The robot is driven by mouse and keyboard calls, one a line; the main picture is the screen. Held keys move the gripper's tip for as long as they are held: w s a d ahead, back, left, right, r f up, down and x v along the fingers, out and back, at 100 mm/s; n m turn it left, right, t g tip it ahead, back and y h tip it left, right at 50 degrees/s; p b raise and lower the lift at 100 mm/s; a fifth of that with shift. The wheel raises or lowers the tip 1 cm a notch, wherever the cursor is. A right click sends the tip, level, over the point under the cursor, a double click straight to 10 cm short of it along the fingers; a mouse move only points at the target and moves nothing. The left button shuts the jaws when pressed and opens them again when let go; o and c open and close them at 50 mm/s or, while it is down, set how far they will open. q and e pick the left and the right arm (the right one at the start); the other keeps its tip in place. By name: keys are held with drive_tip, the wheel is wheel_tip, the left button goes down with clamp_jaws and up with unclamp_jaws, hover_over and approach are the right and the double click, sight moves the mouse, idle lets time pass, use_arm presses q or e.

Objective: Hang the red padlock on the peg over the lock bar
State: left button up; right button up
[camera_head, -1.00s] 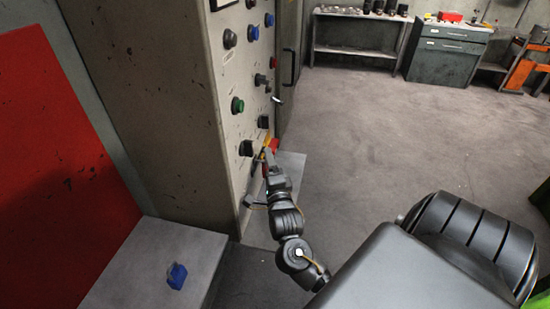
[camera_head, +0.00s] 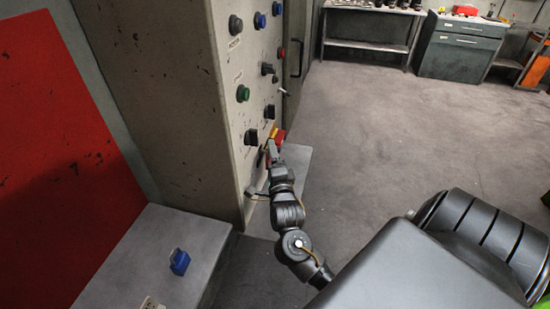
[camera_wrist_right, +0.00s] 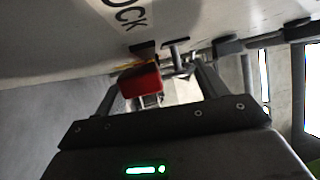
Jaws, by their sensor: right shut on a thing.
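The red padlock (camera_head: 281,135) is at the lower part of the control panel, at the tip of my right gripper (camera_head: 271,149). In the right wrist view the padlock (camera_wrist_right: 139,80) shows as a red block between the fingers of my right gripper (camera_wrist_right: 155,88), which is shut on it. A dark T-shaped peg (camera_wrist_right: 177,52) stands out from the panel just right of the padlock. A yellow piece (camera_wrist_right: 147,63) lies behind the padlock's upper edge. I cannot tell whether the shackle is around the peg. My left gripper is not in view.
The beige panel (camera_head: 226,75) carries several knobs and buttons close above the gripper. A blue object (camera_head: 180,262) lies on a grey table (camera_head: 130,262) at lower left. A bench and a grey cabinet (camera_head: 458,50) stand far back. The floor on the right is clear.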

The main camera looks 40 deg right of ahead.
drive_tip(key=shift+w+a+f, duration=0.15)
drive_tip(key=shift+a+f, duration=0.1)
drive_tip(key=shift+f, duration=0.05)
drive_tip(key=o, duration=1.1)
drive_tip(key=shift+a+f, duration=0.1)
drive_tip(key=shift+s+a+f, duration=0.15)
drive_tip(key=shift+s, duration=0.1)
drive_tip(key=r+b+v, duration=0.1)
drive_tip(key=b+v, duration=0.2)
drive_tip(key=v, duration=0.7)
drive_tip(key=shift+s+d, duration=0.3)
